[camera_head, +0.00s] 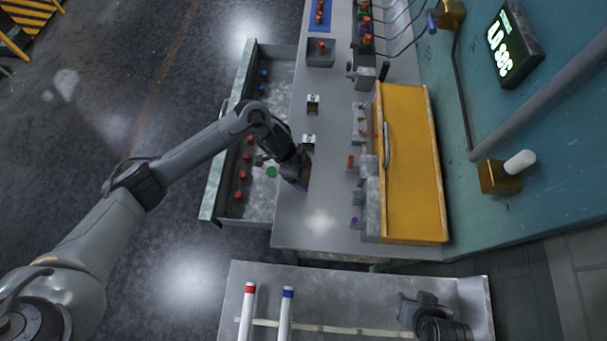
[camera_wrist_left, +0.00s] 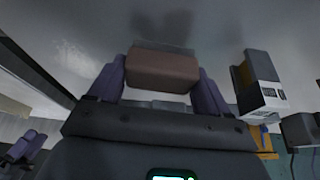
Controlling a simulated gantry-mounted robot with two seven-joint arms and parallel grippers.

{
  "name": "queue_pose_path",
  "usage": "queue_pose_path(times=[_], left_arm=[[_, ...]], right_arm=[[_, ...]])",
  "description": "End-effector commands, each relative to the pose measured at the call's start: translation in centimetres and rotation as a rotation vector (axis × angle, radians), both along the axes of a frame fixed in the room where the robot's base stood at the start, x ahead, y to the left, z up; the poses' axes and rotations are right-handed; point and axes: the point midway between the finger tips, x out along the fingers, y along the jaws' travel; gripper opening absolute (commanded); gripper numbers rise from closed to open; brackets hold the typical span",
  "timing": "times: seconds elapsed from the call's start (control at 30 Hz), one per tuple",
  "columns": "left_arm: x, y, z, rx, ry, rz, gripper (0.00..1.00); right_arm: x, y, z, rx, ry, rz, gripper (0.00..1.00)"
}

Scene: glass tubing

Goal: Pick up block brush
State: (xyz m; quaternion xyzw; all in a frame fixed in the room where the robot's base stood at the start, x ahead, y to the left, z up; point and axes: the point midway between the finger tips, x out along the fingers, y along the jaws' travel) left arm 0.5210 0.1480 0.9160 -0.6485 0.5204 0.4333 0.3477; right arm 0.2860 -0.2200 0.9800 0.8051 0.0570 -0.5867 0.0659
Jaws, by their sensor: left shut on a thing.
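The block brush (camera_wrist_left: 162,70) is a brown block with a grey strip along its far side. In the left wrist view it sits between the two purple fingers of my left gripper (camera_wrist_left: 160,82), which is shut on it. In the head view my left gripper (camera_head: 303,182) is low over the grey workbench, near its left edge, and hides the brush. Whether the brush touches the bench I cannot tell. What looks like my right gripper (camera_head: 407,306) is over the lower bench at the bottom right; its fingers are too small and dark to read.
An open drawer (camera_head: 211,190) with red, blue and green items lies left of the bench (camera_head: 320,222). Two small black-and-white blocks (camera_head: 313,104) stand beyond my left gripper. A yellow cabinet (camera_head: 410,165) stands to the right. Red-capped and blue-capped tubes (camera_head: 247,315) lie on the lower bench.

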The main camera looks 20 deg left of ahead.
Motion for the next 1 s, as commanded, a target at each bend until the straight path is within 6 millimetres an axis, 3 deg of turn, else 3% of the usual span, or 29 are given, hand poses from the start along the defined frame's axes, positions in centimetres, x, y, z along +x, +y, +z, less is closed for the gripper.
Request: queue_pose_path(times=[0.13, 0.53, 0.73, 1.0], left_arm=[[0.1, 0.0, 2.7, -0.001, -0.006, -0.002, 0.48], [-7.0, -3.5, 7.2, 0.0, -0.003, -0.004, 0.48], [-9.2, -4.7, 8.7, 0.0, -0.001, -0.002, 0.48], [-10.4, -5.2, 9.3, 0.0, 0.0, 0.0, 0.48]], right_arm=[[0.0, 0.0, 0.4, 0.0, 0.0, 0.0, 0.43], [0.0, 0.1, 1.9, 0.006, -0.001, -0.003, 0.43], [0.1, 0.2, 2.4, 0.01, -0.001, -0.006, 0.43], [0.0, 0.2, 2.7, 0.01, -0.001, -0.006, 0.43]])
